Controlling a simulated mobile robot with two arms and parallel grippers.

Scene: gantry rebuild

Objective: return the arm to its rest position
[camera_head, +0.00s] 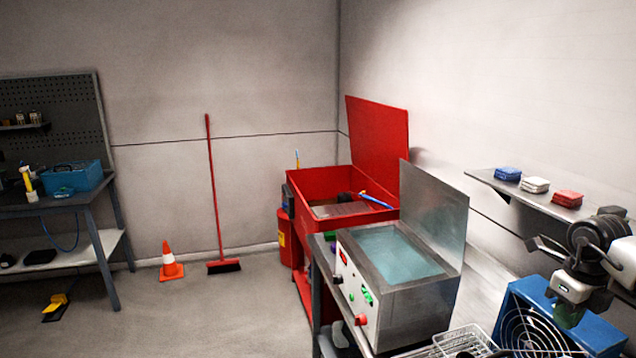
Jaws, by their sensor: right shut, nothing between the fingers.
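My right arm comes in at the right edge, dark with white parts. Its right gripper (543,246) is shut and empty, held in the air above the blue fan unit (517,300) and in front of the wall shelf. A small green part shows just below the wrist, and I cannot tell what it belongs to. My left gripper is not in view.
A steel bath (402,308) with its lid up stands left of the arm. A wire basket (465,340) is close below. The wall shelf (485,178) holds blue, white and red stacks. A red parts washer (318,188), broom (213,200) and cone (170,266) stand farther back.

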